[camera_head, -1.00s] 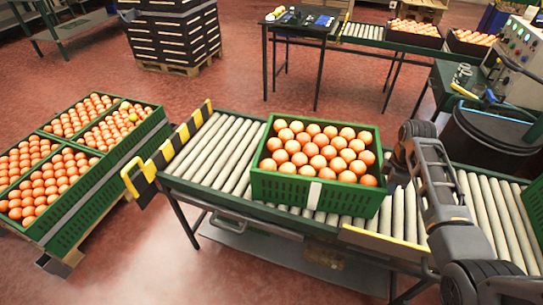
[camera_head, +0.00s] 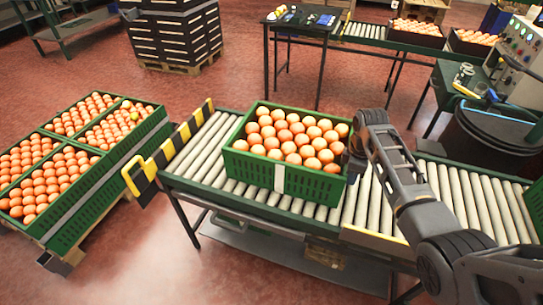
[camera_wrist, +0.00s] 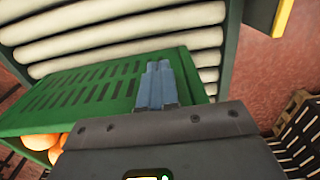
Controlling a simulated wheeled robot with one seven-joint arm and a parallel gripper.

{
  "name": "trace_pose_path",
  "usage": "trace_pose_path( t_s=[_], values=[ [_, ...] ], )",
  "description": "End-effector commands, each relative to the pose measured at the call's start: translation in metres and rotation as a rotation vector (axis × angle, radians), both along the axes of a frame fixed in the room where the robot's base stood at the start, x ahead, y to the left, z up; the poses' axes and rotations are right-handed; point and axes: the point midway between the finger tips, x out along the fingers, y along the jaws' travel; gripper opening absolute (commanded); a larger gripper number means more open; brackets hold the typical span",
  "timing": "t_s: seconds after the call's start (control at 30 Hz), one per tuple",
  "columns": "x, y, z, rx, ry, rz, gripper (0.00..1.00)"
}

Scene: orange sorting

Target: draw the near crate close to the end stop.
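The near crate (camera_head: 315,184) is green, full of oranges, and stands upright on the near roller conveyor. It also shows close up in the wrist view (camera_wrist: 95,95). The end stop (camera_head: 180,140), a black and yellow striped bar, crosses the conveyor's left end. Several bare rollers show between it and the crate. My gripper (camera_head: 355,155) is at the crate's right end, its tips partly hidden in the head view. In the wrist view its blue-grey fingers (camera_wrist: 157,85) lie side by side with no visible gap, against or just over the crate's green wall; contact is not clear.
Bare rollers (camera_head: 465,200) lie right of the crate. Several green crates of oranges (camera_head: 78,232) stand on a pallet at the left. A dark drum (camera_head: 490,140) and a control panel (camera_head: 515,60) stand at the right. Another conveyor (camera_head: 365,33) is at the back.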

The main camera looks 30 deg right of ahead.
Motion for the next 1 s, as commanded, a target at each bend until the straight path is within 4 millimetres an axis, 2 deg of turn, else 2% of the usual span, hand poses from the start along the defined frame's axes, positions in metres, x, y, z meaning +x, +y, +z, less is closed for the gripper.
trace_pose_path(
  t_s=[1.0],
  values=[
    [0.092,0.078,-0.002,-0.001,-0.002,0.003,0.00]
  ],
)
